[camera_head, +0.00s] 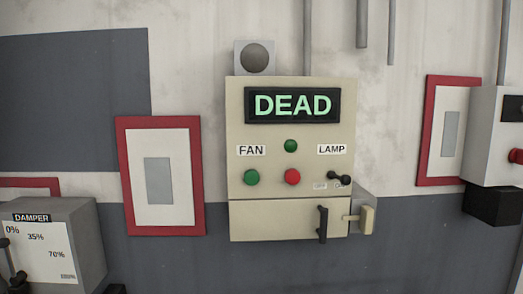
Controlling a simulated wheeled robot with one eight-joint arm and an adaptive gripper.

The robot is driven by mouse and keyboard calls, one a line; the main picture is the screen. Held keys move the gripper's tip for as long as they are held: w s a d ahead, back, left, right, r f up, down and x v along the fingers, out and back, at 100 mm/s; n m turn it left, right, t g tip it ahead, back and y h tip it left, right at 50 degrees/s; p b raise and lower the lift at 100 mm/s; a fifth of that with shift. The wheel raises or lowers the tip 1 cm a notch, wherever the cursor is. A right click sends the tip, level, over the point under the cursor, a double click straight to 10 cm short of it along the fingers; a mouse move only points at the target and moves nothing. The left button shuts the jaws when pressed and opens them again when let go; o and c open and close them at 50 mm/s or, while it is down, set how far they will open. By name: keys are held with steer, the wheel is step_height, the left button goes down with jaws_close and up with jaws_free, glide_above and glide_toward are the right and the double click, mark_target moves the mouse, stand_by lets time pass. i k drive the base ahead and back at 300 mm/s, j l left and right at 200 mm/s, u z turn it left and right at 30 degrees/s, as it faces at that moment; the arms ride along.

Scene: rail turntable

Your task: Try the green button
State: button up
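A beige control box (240,125) hangs on the wall in the middle of the view. A round green button (251,177) sits at its lower left, below the FAN label (251,150). A red button (292,177) is right of the green button. A dark screen (292,105) above reads DEAD in green letters. A black lever switch (340,178) is below the LAMP label (331,149). My gripper is not in view.
A black handle (322,225) and a beige latch (361,217) stick out at the box's lower right. A grey DAMPER box (85,240) stands at left, another box with a red knob (516,156) at right. A round grey fitting (255,57) is above.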

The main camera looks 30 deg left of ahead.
mark_target(251, 178)
steer(key=k+j+u, duration=0.1)
steer(key=j+u, duration=0.15)
steer(key=j, duration=0.45)
steer(key=j+u, duration=0.3)
steer(key=j, duration=0.4)
